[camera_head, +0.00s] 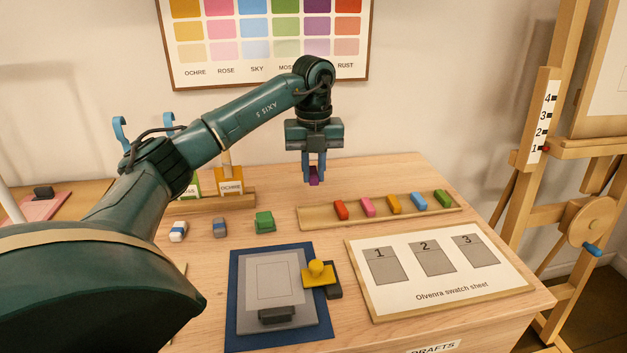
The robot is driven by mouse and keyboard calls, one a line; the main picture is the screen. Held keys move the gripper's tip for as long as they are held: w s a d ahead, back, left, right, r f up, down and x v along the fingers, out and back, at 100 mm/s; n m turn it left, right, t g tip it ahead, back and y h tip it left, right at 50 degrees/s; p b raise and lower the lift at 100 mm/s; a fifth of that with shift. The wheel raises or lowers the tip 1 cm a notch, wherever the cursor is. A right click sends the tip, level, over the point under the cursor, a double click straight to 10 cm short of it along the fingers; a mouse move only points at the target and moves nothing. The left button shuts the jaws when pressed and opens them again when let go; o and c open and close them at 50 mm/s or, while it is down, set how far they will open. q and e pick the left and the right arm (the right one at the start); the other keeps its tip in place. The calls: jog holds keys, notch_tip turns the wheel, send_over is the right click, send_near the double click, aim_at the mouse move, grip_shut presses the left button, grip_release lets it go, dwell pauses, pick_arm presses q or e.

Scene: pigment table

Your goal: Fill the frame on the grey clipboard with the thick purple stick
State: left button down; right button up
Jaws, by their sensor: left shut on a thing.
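My left gripper (314,172) points down above the back of the table, behind the wooden tray. It is shut on a purple stick (314,177), which is partly hidden between the fingers. The grey clipboard (311,307) lies on a dark blue mat (236,310) at the front middle. Its grey sheet has a thin outlined frame (278,281) with no visible colour in it. The clipboard's dark clip (277,315) is at the near edge. My right gripper is not in view.
A wooden tray (326,221) holds red, pink, orange, blue and green sticks. A yellow knobbed piece (317,273) overlaps the clipboard's right edge. A green block (265,222) and smaller blocks stand left. A swatch sheet (432,287) lies right. An easel (545,180) stands beyond the table.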

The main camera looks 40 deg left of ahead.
pick_arm(q)
jog(key=c, duration=2)
grip_release()
grip_shut()
jog(key=shift+d, duration=0.1)
